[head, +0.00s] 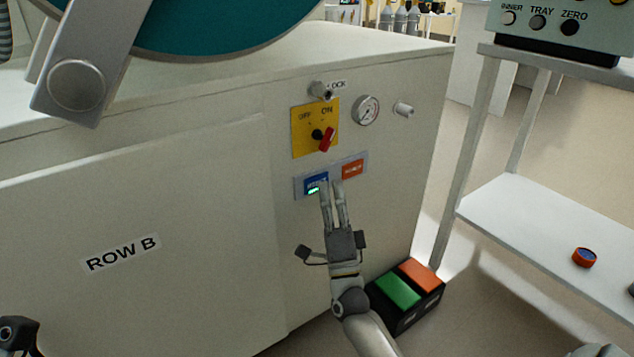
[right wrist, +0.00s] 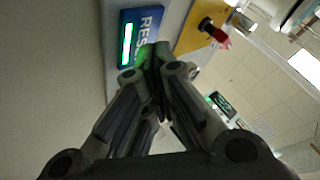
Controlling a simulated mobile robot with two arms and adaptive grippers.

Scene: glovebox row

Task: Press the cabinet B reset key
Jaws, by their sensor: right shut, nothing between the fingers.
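The reset key is a blue key (head: 314,187) on a pale plate on the front of the Row B cabinet (head: 200,220). In the right wrist view the blue key (right wrist: 140,35) reads "RES", the rest hidden, with a lit green bar. My right gripper (head: 331,186) is shut and empty, its fingertips over the right edge of the key in the head view. In the right wrist view its fingertips (right wrist: 152,55) are at the key's lower right corner; I cannot tell whether they touch. A dark part of what looks like my left gripper (head: 15,335) shows at the lower left, fingers unseen.
An orange key (head: 353,168) is right of the blue one. Above are a yellow switch plate (head: 300,140) with a red knob (head: 327,139), a gauge (head: 366,110) and a lock (head: 321,91). A green-and-orange pedal box (head: 405,294) stands below. A shelf (head: 540,225) is right.

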